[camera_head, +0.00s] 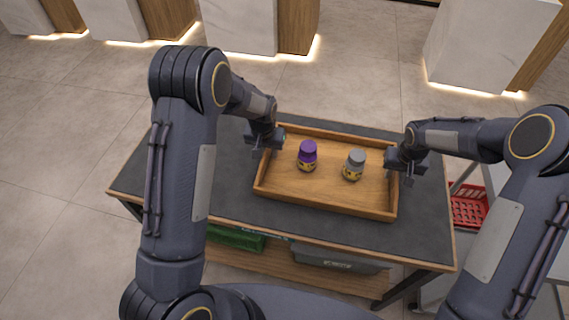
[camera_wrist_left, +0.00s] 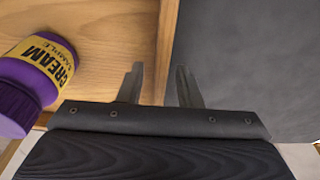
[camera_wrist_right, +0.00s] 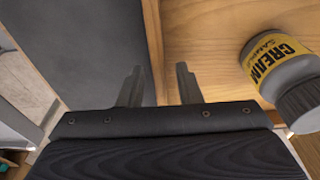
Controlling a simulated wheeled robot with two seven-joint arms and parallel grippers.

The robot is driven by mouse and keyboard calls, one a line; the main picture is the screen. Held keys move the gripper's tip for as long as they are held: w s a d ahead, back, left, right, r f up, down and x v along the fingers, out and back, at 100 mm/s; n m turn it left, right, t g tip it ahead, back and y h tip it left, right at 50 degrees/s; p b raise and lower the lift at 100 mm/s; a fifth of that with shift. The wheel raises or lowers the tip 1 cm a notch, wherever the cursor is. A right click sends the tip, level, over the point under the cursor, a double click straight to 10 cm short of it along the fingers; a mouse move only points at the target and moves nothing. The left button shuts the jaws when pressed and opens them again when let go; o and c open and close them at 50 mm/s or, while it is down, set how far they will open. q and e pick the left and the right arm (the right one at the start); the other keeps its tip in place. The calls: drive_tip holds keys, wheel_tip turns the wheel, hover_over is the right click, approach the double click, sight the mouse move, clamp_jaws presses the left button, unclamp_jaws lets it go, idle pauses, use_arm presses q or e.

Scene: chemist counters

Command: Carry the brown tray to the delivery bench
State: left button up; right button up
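The brown tray (camera_head: 328,201) lies on the dark top of a bench, with a purple-capped cream jar (camera_head: 307,156) and a grey-capped cream jar (camera_head: 354,166) standing in it. My left gripper (camera_head: 262,152) is at the tray's left wall. In the left wrist view its fingers (camera_wrist_left: 160,88) are apart, with the wall (camera_wrist_left: 168,40) between them. My right gripper (camera_head: 405,175) is at the right wall. In the right wrist view its fingers (camera_wrist_right: 158,88) are apart on either side of the wall (camera_wrist_right: 153,40). Neither gripper visibly presses on the wall.
The bench's dark top (camera_head: 222,195) is bare around the tray. A lower shelf holds a green box (camera_head: 235,238) and a grey bin (camera_head: 335,260). A red basket (camera_head: 468,208) stands to the right. White counters (camera_head: 240,25) stand at the back, with open floor before them.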

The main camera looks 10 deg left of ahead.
use_arm(q)
drive_tip(key=r, duration=0.3)
drive_tip(key=s+r, duration=0.1)
drive_tip(key=r, duration=0.6)
drive_tip(key=shift+s+r, duration=0.3)
drive_tip(key=shift+r, duration=0.05)
use_arm(e)
drive_tip(key=shift+r, duration=0.15)
use_arm(q)
drive_tip(key=shift+s+r, duration=0.1)
drive_tip(key=shift+r, duration=0.5)
use_arm(e)
wheel_tip(320, 180, up, 12)
drive_tip(key=s, duration=0.2)
drive_tip(key=shift+f, duration=0.2)
use_arm(q)
drive_tip(key=shift+r, duration=0.1)
use_arm(e)
drive_tip(key=shift+w, duration=0.1)
